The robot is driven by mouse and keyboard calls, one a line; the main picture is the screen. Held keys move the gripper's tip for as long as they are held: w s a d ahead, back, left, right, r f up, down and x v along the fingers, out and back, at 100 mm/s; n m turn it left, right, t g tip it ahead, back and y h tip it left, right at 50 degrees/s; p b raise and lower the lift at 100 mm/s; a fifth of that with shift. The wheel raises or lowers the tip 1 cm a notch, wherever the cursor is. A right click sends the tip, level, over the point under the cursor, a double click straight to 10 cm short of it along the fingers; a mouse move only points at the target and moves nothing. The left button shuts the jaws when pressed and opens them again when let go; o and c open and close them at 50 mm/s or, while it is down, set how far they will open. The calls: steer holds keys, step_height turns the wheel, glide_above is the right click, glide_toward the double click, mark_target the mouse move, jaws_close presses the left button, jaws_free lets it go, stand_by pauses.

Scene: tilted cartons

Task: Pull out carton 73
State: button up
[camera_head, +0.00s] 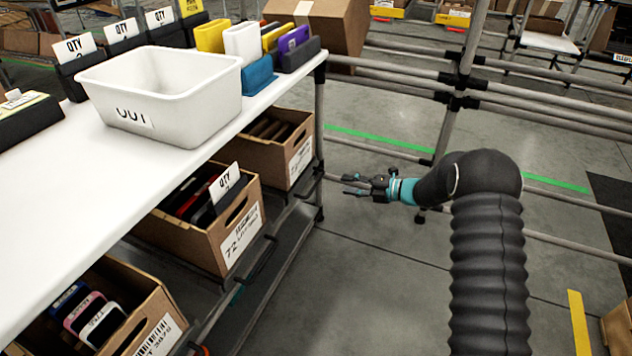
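Three brown cartons sit tilted on the lower shelf under the white tabletop. The far carton (256,155) has a white label on its front; I cannot read its number clearly. The middle carton (190,237) has a label that begins with 72. The near carton (137,323) is cut off at the lower left, and its label is hard to read. No number 73 is legible, so I cannot confirm which carton it is. My gripper (352,186) is open and empty, right of the far carton and apart from it, with its fingers pointing left.
The white tabletop (60,160) overhangs the cartons and carries a white bin (190,102). A rack post (319,130) stands between the far carton and my gripper. Grey pipe rails (550,112) run behind my arm. The floor (370,270) right of the shelf is clear.

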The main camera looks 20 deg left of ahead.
mark_target(318, 179)
steer(key=b+x, duration=0.1)
steer(key=x, duration=1)
steer(key=shift+s, duration=0.1)
